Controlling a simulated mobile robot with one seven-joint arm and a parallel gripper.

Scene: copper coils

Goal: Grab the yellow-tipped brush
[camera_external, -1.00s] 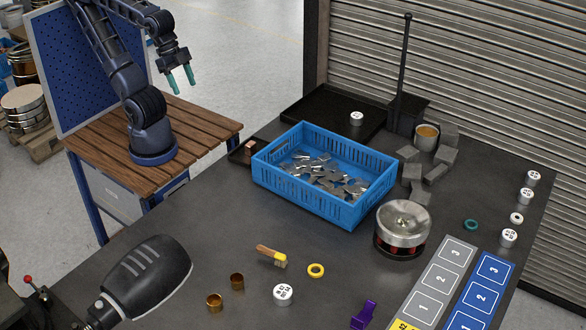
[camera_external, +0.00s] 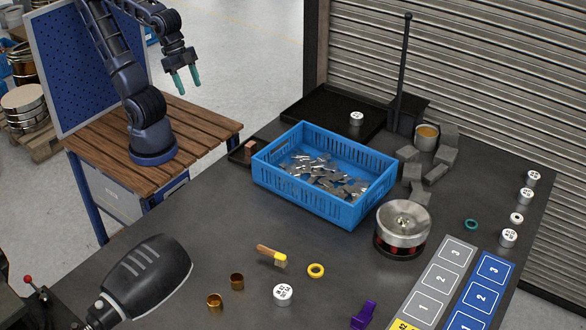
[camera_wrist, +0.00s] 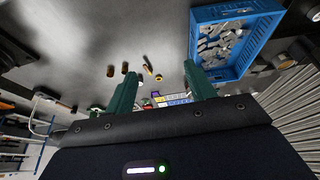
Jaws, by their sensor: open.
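The brush (camera_external: 270,256) lies on the dark table in the external view, with a brown wooden handle, a yellow band and short bristles at its right end. It also shows small in the wrist view (camera_wrist: 147,64), ahead between my fingers. My gripper (camera_external: 188,88) has two teal fingers that stand apart with nothing between them. It hangs in the air over the wooden side bench, far behind and well above the brush. The fingers also show in the wrist view (camera_wrist: 160,72).
A blue crate (camera_external: 262,172) of metal pieces stands between my arm's side and the round metal device (camera_external: 402,226). Near the brush are a yellow ring (camera_external: 316,270), two copper rings (camera_external: 237,281), a white cylinder (camera_external: 283,294) and a large black lamp-like tool (camera_external: 150,275).

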